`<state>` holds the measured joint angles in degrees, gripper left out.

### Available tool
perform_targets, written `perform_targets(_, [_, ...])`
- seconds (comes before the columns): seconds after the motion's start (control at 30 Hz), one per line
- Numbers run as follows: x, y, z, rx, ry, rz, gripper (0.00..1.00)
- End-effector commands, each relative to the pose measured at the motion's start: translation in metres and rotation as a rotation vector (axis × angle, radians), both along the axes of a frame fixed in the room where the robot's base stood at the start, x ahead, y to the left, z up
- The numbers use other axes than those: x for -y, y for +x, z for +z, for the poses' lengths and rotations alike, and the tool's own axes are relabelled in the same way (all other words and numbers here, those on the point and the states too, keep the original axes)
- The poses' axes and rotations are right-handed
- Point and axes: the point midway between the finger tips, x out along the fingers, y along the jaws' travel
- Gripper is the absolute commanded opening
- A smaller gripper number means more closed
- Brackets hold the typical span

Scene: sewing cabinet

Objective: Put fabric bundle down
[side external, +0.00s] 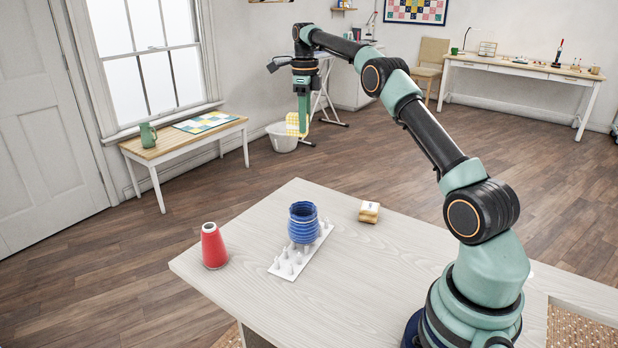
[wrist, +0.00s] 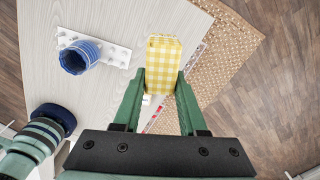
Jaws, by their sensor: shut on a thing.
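The fabric bundle is yellow and white checked. In the wrist view the fabric bundle (wrist: 163,52) sits between the fingers of my gripper (wrist: 162,78), which is shut on it. In the side view my gripper (side external: 302,116) hangs pointing down, high above the table (side external: 350,275), and the bundle (side external: 292,124) shows at its fingertips, partly hidden by them. The bundle appears clear of any surface.
A red thread cone (side external: 213,247) stands at the table's left. A blue ribbed spool (side external: 303,224) stands on a white peg rack (side external: 283,264). A small tan block (side external: 369,211) lies near the far edge. A woven mat (wrist: 238,62) is on the right. Bare tabletop surrounds them.

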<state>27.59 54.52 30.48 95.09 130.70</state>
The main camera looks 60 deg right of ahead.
Motion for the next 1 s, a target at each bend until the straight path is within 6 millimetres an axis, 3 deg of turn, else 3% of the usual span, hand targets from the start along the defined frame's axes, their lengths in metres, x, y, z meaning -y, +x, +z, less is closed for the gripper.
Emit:
perform_targets(0.23, [0.012, 0.005, -0.010, 0.000, 0.000, -0.306, 0.00])
perform_targets(0.57, [0.015, 0.006, -0.030, -0.003, 0.001, -0.383, 0.00])
perform_targets(0.67, [0.014, 0.005, -0.044, -0.003, 0.001, -0.381, 0.00])
perform_targets(1.0, [0.014, 0.005, -0.128, -0.004, 0.001, -0.379, 0.00])
